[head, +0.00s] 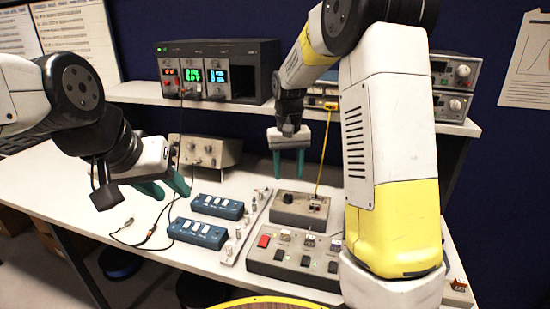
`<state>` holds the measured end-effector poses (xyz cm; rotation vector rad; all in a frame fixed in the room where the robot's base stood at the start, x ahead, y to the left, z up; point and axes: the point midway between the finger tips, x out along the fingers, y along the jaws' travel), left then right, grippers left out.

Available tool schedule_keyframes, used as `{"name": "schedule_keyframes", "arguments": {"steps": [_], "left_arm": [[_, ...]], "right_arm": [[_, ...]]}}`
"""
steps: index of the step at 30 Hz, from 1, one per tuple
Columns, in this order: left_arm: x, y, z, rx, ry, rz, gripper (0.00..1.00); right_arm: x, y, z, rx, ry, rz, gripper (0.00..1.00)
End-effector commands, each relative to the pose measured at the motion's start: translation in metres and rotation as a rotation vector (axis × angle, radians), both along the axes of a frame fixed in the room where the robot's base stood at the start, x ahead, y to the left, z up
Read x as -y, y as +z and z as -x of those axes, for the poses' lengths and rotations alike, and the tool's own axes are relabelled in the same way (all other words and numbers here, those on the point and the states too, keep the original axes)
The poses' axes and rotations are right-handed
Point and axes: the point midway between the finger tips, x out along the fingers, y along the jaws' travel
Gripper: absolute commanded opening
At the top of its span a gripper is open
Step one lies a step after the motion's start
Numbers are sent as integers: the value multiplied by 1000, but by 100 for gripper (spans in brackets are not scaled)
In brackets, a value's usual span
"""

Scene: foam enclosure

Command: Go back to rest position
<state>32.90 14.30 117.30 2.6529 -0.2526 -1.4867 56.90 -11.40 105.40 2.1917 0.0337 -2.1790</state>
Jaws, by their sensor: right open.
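My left gripper (168,192) comes in from the left and hangs over the left part of the white bench (60,185). Its two teal fingers are apart, with nothing seen between them. My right gripper (288,172) points down above the bench, behind a grey box with a black knob (300,209). Its teal fingers are apart and empty. My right arm's white and yellow links hide the right part of the bench.
Two blue switch boxes (217,206) (198,233) and a grey button panel (290,262) sit on the bench. A loose cable (150,238) lies at left. A shelf (145,94) carries a power supply (215,70). A yellow cable (325,150) hangs near my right gripper.

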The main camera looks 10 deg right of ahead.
Motion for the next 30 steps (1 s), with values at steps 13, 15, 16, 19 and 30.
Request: {"name": "schedule_keyframes", "arguments": {"steps": [13,15,16,19,30], "left_arm": [[0,0,0,0,0,0,36],[0,0,0,0,0,0,36],[0,0,0,0,0,0,36],[0,0,0,0,0,0,36],[0,0,0,0,0,0,36]], "right_arm": [[22,93,101,219,-9,-168,48],[24,103,122,264,-6,-187,48],[25,107,131,283,-6,-194,48],[27,117,161,349,-2,-211,48],[29,120,235,522,9,-218,48]]}}
